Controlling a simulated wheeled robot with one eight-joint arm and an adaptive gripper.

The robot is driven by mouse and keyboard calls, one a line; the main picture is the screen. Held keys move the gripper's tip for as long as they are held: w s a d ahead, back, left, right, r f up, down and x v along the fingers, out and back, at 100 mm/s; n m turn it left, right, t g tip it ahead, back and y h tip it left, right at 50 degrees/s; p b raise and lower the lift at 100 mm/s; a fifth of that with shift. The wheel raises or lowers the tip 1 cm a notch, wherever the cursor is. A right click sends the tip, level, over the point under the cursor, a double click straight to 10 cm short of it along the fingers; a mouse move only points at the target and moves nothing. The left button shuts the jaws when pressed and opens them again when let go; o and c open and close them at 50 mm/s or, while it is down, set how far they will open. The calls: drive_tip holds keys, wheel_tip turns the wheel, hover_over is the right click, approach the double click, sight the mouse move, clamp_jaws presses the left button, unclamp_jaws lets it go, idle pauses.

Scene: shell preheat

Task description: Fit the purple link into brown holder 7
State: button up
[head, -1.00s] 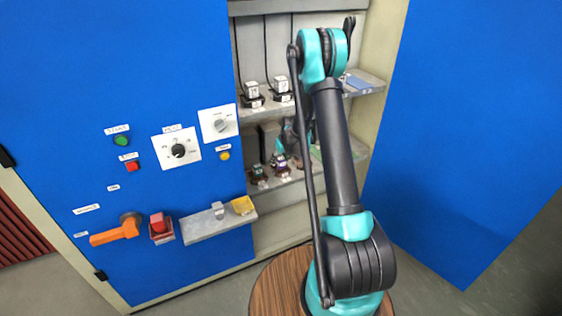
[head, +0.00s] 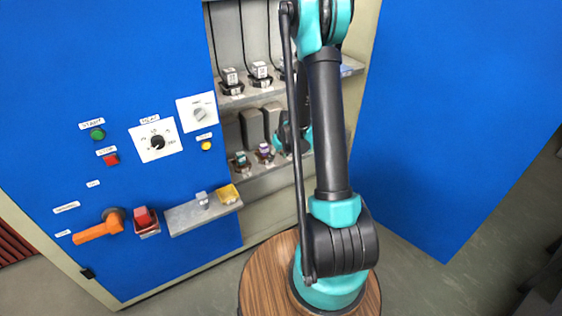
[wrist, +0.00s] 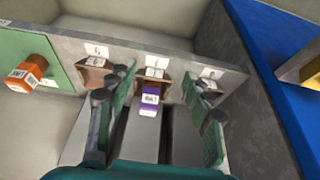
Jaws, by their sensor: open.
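In the wrist view the purple link (wrist: 150,99), with a white label, stands upright at the middle one of three brown holders (wrist: 153,78). The number card above it looks like a 7, but is blurred. My gripper (wrist: 159,84) is open, with one green-padded finger on each side of the link and a gap on both sides. The link's lower end is at the holder; I cannot tell how deeply it sits. In the head view my gripper is mostly hidden behind my arm, at the lower shelf.
In the wrist view an orange link (wrist: 32,73) sits on a green panel at left. Brown holders on both sides stand close to my fingers. A grey wall and blue panel (wrist: 285,100) bound the right. In the head view the lower shelf (head: 262,177) holds several small devices.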

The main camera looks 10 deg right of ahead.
drive_tip(key=s+r+m, duration=0.2)
drive_tip(key=s+r, duration=1)
drive_tip(key=s, duration=0.2)
drive_tip(key=s+r+m+h, duration=0.1)
drive_tip(key=s, duration=1.4)
drive_tip(key=shift+r+m, duration=0.2)
drive_tip(key=shift+m, duration=0.1)
drive_tip(key=shift+w, duration=0.1)
